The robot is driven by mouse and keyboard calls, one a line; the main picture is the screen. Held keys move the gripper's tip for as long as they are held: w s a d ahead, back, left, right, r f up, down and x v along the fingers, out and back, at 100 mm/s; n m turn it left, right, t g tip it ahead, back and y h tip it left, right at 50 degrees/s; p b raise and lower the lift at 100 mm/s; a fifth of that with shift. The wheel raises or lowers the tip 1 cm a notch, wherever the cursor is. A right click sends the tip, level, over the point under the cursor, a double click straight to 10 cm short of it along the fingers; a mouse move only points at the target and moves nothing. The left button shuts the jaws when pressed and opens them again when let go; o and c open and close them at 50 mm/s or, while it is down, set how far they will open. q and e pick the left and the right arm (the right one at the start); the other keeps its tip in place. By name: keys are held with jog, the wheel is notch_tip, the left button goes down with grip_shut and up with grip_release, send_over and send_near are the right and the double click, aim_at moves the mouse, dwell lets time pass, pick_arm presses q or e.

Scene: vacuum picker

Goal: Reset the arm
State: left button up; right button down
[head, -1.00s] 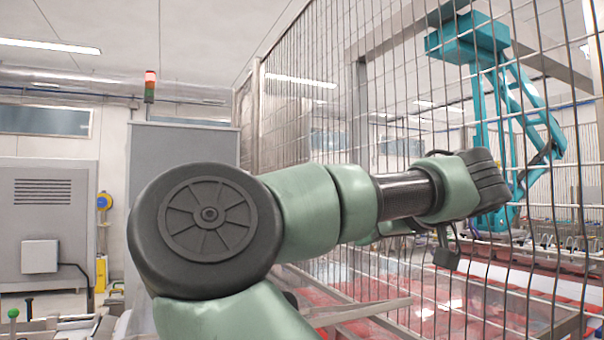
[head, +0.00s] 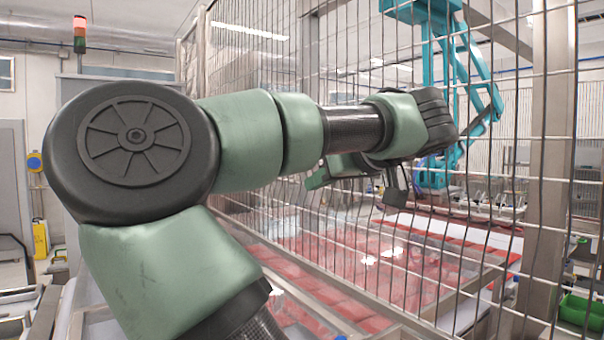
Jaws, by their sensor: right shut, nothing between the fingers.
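My right arm, green and dark grey, fills the left and middle of the head view, with its round joint at the left and its forearm reaching right. My right gripper (head: 394,194) shows partly below the wrist, in front of the wire fence. Its dark finger parts are shut and hold nothing. The wrist hides part of it. My left gripper is not in view.
A tall wire mesh fence (head: 255,60) with a metal post (head: 549,150) stands close to the arm; I cannot tell whether they touch. Behind it are a teal machine (head: 430,45) and red trays (head: 330,265). A green bin (head: 580,312) sits at lower right.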

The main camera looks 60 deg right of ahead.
jog(key=s+a+f+b, duration=0.2)
jog(key=s+a+f, duration=0.1)
jog(key=s, duration=0.5)
jog(key=shift+a+f, duration=0.35)
jog(key=shift+a, duration=0.4)
